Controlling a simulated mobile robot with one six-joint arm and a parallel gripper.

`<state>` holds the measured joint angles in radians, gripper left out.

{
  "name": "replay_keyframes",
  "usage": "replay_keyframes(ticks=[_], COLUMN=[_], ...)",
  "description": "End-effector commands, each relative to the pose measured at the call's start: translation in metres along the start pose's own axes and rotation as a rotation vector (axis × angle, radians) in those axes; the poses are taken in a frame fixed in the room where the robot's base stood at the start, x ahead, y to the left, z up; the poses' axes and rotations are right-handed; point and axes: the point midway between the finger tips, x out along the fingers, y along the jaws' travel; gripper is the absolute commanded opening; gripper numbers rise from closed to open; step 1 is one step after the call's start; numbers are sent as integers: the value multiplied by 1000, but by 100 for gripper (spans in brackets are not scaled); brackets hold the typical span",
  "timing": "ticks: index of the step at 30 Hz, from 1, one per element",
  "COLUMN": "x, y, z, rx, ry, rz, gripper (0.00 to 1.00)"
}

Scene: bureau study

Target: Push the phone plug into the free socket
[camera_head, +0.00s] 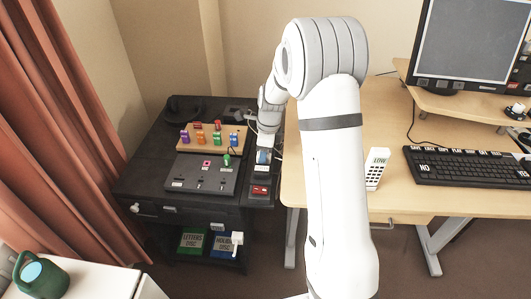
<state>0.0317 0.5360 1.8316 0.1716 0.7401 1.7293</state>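A dark grey panel (183,174) lies on the black cabinet, with small sockets and switches too small to make out. A green plug (227,159) stands at its right side and a pink-red square piece (206,163) sits near its middle. Behind it, a wooden board (173,144) holds several coloured plugs, among them purple, orange, red and blue. I cannot tell which piece is the phone plug or which socket is free. My gripper (266,128) is over the cabinet's right side, right of the board; its fingers are too small and partly hidden to show whether it is open.
A red-topped item (260,190) and a blue-and-white item (263,157) are at the cabinet's right edge. A dark telephone-like object (184,108) is at the back left. The wooden desk (395,125) holds a white handset-like item (376,168) and a black keyboard (470,167).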

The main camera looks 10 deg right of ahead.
Motion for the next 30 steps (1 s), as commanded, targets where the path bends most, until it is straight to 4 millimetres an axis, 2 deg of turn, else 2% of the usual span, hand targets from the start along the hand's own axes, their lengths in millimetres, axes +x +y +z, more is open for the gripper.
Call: replay_keyframes(ticks=[5, 14, 17, 24, 30], x=[4, 3, -8, -51, -74], y=[4, 5, 5, 4, 3], z=[-1, -1, -1, -1, -1], rx=[1, 1, 1, 0, 0], ry=[3, 3, 3, 1, 1], rz=[14, 16, 14, 7, 5], gripper=[67, 67, 67, 67, 67])
